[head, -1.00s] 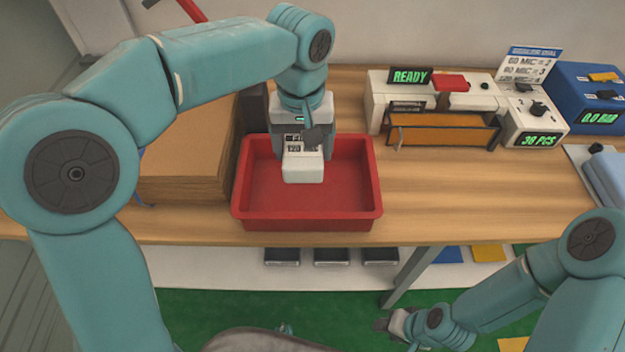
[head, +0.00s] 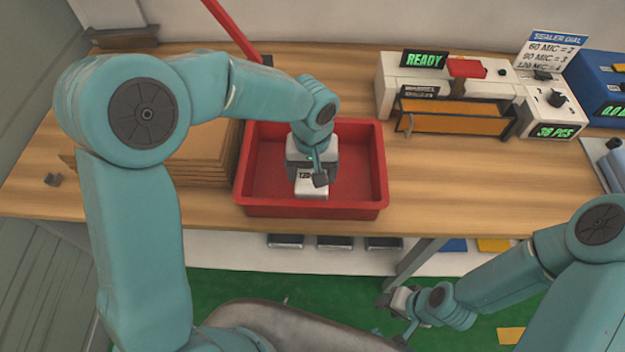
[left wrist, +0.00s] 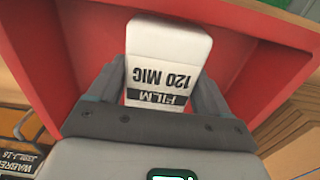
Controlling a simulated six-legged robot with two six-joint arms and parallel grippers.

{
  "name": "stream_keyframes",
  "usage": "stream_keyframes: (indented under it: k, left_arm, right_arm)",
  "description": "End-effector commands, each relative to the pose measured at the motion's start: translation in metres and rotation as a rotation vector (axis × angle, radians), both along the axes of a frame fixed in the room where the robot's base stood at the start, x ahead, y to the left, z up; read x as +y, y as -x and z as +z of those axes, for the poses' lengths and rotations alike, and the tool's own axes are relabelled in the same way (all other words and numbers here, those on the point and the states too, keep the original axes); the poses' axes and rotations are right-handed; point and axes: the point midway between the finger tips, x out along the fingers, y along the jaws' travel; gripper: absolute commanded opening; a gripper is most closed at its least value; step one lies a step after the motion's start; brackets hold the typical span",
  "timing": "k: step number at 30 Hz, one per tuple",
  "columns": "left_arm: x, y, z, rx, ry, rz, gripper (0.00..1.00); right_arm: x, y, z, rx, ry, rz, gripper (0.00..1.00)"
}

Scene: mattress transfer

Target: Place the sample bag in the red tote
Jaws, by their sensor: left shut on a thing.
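The red tote (head: 375,170) stands on the wooden bench and also fills much of the left wrist view (left wrist: 240,50). My left gripper (head: 312,178) is inside the tote's outline, pointing down. Whether the bag touches the tote floor cannot be told. My right gripper (head: 392,303) hangs low in front of the bench, away from the tote, and is too small to read its jaws.
A stack of brown cardboard (head: 200,165) stands just left of the tote. A white sealer with a READY display (head: 425,60) and a dial unit (head: 553,105) stand at the right. A blue machine (head: 605,85) is at the far right. Bench between tote and sealer is clear.

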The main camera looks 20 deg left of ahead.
Motion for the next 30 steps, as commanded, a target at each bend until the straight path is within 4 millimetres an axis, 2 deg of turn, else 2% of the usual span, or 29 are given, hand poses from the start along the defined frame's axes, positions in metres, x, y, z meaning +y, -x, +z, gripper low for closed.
stream_keyframes:
  k: [9,23,24,25,30]
  left_arm:
    - [0.000,-0.002,-0.043,0.002,0.000,0.000,0.39]
    - [0.000,-0.003,-0.051,-0.001,0.001,0.000,0.39]
    - [0.000,-0.003,-0.049,-0.001,0.001,0.000,0.92]
    - [0.000,-0.003,-0.049,-0.001,0.001,0.000,1.00]
    - [0.000,-0.003,-0.049,0.000,0.000,0.000,1.00]
  right_arm:
    - [0.000,0.000,0.001,0.000,0.000,0.000,0.43]
    - [0.000,0.000,-0.005,0.000,0.000,0.000,0.43]
    - [0.000,0.000,-0.003,0.000,0.000,0.000,0.43]
    - [0.000,0.000,-0.003,0.000,0.000,0.000,0.43]
    - [0.000,0.000,-0.003,0.000,0.000,0.000,0.43]
